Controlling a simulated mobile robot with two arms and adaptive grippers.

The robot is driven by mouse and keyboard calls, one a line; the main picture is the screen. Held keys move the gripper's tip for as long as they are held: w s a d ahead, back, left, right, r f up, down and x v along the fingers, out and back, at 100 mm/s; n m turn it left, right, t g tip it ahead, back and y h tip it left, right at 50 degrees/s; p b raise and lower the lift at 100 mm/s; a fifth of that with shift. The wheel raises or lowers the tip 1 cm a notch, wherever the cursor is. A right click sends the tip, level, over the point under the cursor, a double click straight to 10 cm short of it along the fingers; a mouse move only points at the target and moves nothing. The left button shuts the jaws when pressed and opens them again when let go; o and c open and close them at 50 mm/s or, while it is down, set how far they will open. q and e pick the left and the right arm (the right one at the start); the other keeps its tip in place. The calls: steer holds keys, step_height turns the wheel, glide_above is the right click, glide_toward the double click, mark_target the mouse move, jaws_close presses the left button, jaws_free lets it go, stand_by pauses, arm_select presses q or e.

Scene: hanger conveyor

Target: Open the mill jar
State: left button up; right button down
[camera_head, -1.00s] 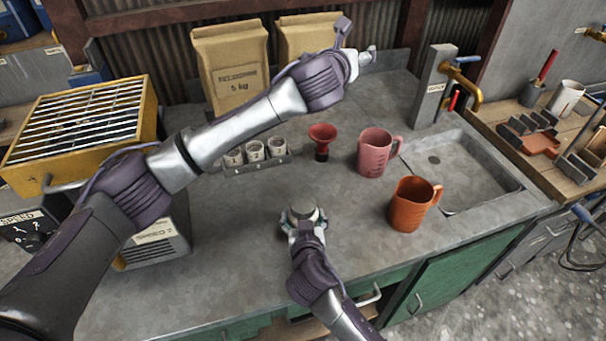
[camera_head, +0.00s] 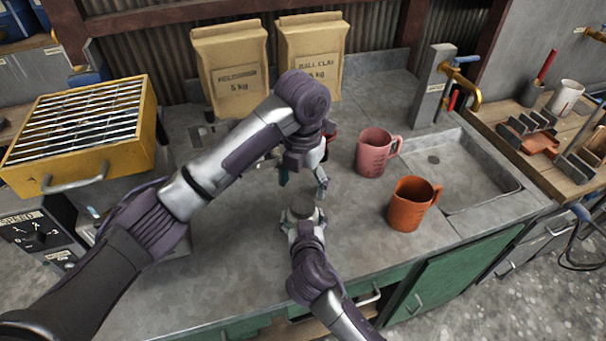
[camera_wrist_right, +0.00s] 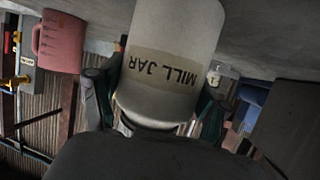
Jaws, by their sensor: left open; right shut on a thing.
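The mill jar (camera_head: 303,208) is a pale jar near the front of the grey bench. In the right wrist view its body (camera_wrist_right: 165,65) fills the middle, with the upside-down label "MILL JAR". My right gripper (camera_head: 304,226) is shut on the jar, with one finger on each side of it in the right wrist view (camera_wrist_right: 155,105). My left gripper (camera_head: 303,182) is open and points down just behind and above the jar, with nothing seen between its fingers. The head view shows only the jar's top; the right gripper hides its front.
A pink jug (camera_head: 372,154) and an orange jug (camera_head: 408,206) stand to the right of the jar, before the sink (camera_head: 465,180). Paper sacks (camera_head: 228,75) stand at the back. A yellow grated box (camera_head: 85,130) is at left. My left arm hides the red funnel and small cups.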

mark_target(303, 203)
arm_select(q)
step_height(303, 203, down, 6)
steer(key=shift+r, duration=0.1)
steer(key=shift+c, duration=0.3)
